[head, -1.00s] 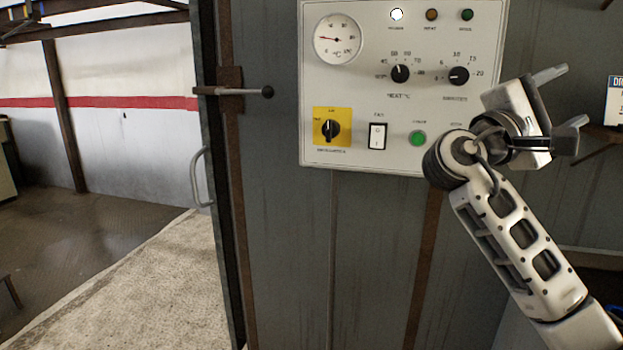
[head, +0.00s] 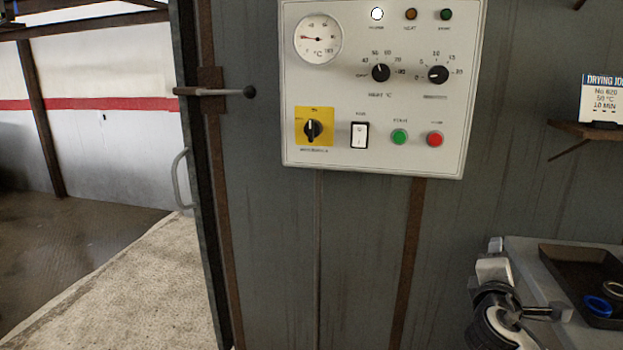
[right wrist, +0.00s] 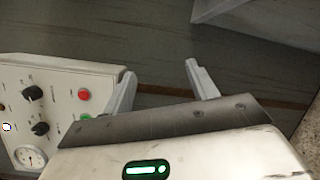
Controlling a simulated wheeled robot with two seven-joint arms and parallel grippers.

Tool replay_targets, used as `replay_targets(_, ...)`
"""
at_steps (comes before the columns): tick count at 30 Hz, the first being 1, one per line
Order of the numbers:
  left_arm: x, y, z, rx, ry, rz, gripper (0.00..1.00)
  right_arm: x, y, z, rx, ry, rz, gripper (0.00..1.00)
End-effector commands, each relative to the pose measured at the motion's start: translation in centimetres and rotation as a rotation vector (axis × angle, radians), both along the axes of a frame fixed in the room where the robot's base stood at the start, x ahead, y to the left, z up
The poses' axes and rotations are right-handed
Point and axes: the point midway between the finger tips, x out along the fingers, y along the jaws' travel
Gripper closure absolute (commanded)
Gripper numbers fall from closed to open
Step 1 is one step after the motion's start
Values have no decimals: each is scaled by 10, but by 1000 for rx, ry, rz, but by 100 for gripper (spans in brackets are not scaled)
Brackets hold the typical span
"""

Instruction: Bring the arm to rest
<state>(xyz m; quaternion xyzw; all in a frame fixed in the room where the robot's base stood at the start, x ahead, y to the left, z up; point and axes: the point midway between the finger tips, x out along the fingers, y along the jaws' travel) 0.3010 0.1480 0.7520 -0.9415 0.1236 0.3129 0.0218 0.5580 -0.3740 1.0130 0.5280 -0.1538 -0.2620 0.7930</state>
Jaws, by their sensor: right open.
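My right arm is low at the right edge of the head view, left of a grey table. Its gripper (head: 522,290) is partly seen there. In the right wrist view the right gripper (right wrist: 158,80) has its two fingers well apart, with nothing between them. The control panel (head: 380,90) is on the dark cabinet wall, above and to the left of the gripper. It also shows at the left of the right wrist view (right wrist: 60,100). The left gripper does not show.
A dark tray (head: 575,270) with a blue ring and another ring is on the grey table (head: 525,262). A "DRYING JOB" card (head: 603,98) stands on a small shelf (head: 585,128). The doorway on the left opens onto clear floor (head: 130,285).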

Motion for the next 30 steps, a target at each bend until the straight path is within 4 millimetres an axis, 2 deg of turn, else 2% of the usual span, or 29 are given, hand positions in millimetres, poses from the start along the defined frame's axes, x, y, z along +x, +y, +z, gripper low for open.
replay_targets(1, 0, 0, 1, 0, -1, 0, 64, -12, 10, -40, 94, 45, 58, 42)
replay_targets(3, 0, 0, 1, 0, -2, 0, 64, -31, 25, -88, 246, 92, 130, 42)
replay_targets(5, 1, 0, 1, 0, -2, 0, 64, -53, 39, -127, 388, 131, 177, 42)
replay_targets(6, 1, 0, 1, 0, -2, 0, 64, -69, 49, -150, 486, 155, 202, 42)
replay_targets(9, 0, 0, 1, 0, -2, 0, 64, -111, 71, -196, 723, 205, 232, 42)
replay_targets(12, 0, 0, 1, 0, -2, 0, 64, -149, 88, -226, 924, 239, 232, 42)
replay_targets(18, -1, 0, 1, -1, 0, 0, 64, -215, 115, -259, 1252, 277, 181, 42)
replay_targets(24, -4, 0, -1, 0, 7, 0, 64, -271, 134, -273, 1532, 286, 90, 42)
replay_targets(30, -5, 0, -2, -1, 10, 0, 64, -268, 171, -271, 1687, 193, 28, 42)
